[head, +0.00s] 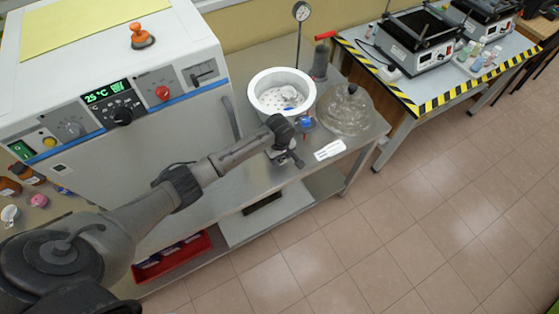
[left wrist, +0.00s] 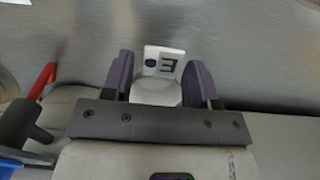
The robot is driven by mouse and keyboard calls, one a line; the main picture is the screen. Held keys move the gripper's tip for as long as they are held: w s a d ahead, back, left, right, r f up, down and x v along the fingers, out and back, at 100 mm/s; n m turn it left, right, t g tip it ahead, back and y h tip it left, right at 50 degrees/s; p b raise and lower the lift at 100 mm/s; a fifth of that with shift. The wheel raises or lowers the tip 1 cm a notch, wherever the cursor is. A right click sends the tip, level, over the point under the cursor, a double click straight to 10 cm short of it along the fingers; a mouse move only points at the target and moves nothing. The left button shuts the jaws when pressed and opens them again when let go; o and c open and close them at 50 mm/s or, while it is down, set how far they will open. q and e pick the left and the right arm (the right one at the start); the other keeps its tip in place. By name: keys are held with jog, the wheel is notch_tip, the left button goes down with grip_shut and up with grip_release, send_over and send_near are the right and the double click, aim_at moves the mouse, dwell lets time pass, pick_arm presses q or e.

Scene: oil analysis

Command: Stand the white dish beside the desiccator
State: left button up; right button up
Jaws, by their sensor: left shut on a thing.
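My left gripper (head: 290,158) is low over the metal bench, in front of the desiccator. In the left wrist view, its two dark fingers (left wrist: 160,82) are shut on a small pale piece, which I take for the white dish (left wrist: 156,92). A white tab with a blue dot and a dark mark stands up behind it. In the head view the gripper mostly hides this piece, and I cannot tell whether it touches the bench. The desiccator (head: 253,91) is a round white bowl, open, with a perforated plate inside. My right gripper is not in view.
The glass lid (head: 348,110) lies right of the bowl. A white card (head: 330,149) lies near the bench's front edge. A large white oven (head: 180,110) stands left, and a gauge (head: 301,12) stands behind. Bare bench (head: 252,192) shows along the front.

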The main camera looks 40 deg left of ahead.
aim_at(280, 161)
pick_arm(q)
notch_tip(280, 161, down, 3)
jog(key=shift+f+b, duration=0.1)
jog(key=shift+b, duration=0.2)
jog(key=shift+f, duration=0.15)
jog(key=o, duration=1)
jog(key=shift+c, duration=0.2)
